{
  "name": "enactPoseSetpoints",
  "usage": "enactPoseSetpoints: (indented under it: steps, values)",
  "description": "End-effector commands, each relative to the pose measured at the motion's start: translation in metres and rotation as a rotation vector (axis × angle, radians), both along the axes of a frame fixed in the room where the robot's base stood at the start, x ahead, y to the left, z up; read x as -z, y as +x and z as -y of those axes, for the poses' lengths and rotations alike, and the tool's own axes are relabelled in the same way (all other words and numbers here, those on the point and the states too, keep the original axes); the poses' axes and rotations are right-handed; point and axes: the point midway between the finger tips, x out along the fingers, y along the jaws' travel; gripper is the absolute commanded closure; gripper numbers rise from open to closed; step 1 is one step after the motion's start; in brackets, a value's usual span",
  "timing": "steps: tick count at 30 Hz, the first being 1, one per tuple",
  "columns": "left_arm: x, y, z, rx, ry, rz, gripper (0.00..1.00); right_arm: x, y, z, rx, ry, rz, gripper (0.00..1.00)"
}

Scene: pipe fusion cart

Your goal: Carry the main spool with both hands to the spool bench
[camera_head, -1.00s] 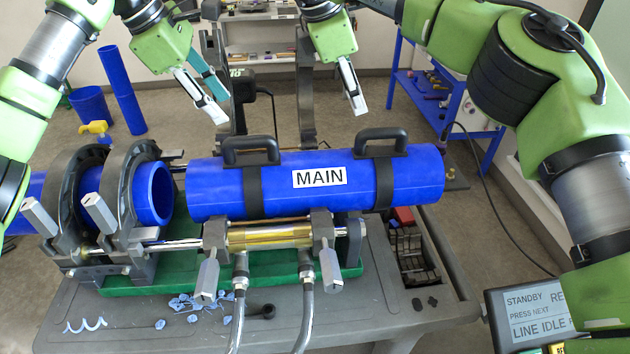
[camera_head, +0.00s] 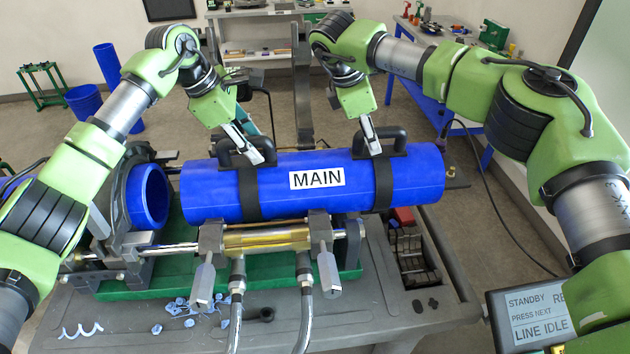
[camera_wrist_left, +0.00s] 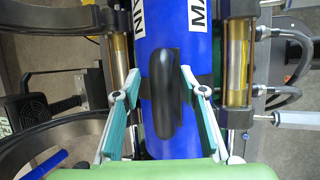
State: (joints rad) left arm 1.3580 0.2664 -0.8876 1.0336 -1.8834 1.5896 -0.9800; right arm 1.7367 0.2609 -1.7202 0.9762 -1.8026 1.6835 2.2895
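The main spool (camera_head: 330,197) is a blue pipe labelled MAIN, lying across the clamp carriage in the middle of the head view. It has a black left handle (camera_head: 228,152) and a black right handle (camera_head: 392,140) on top. My left gripper (camera_head: 258,152) is at the left handle. In the left wrist view my left gripper (camera_wrist_left: 160,112) is open, with one finger on each side of the black handle (camera_wrist_left: 163,95). My right gripper (camera_head: 372,145) is at the right handle, seen side-on; its finger gap is hidden. I cannot tell which furniture is the spool bench.
Black ring clamps with a blue pipe end (camera_head: 148,197) stand left of the spool. The grey cart top (camera_head: 380,300) holds blue shavings. A bench (camera_head: 250,50) stands at the back, a blue-framed table (camera_head: 455,112) at back right. A status screen (camera_head: 530,310) is at lower right.

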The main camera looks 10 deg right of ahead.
Motion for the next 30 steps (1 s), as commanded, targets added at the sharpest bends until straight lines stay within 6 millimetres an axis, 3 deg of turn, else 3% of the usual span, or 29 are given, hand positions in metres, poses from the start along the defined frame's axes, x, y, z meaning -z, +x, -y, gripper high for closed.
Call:
enactPoseSetpoints:
  steps: [6, 11, 20, 30]
  values:
    - [0.0, 0.0, 0.0, -0.001, 0.0, 0.0, 0.61, 0.0, 0.0, 0.0, -0.001, 0.0, 0.0, 0.61]
    - [0.0, 0.0, 0.0, -0.001, 0.0, 0.0, 1.0, 0.0, 0.0, 0.0, -0.001, 0.0, 0.0, 1.0]
    - [0.001, 0.0, 0.0, -0.001, 0.0, -0.001, 1.0, 0.0, 0.0, 0.0, 0.0, 0.0, 0.0, 1.0]
    - [-0.012, 0.002, 0.002, 0.001, -0.007, 0.009, 1.0, -0.011, 0.002, 0.0, 0.001, -0.001, 0.009, 1.0]
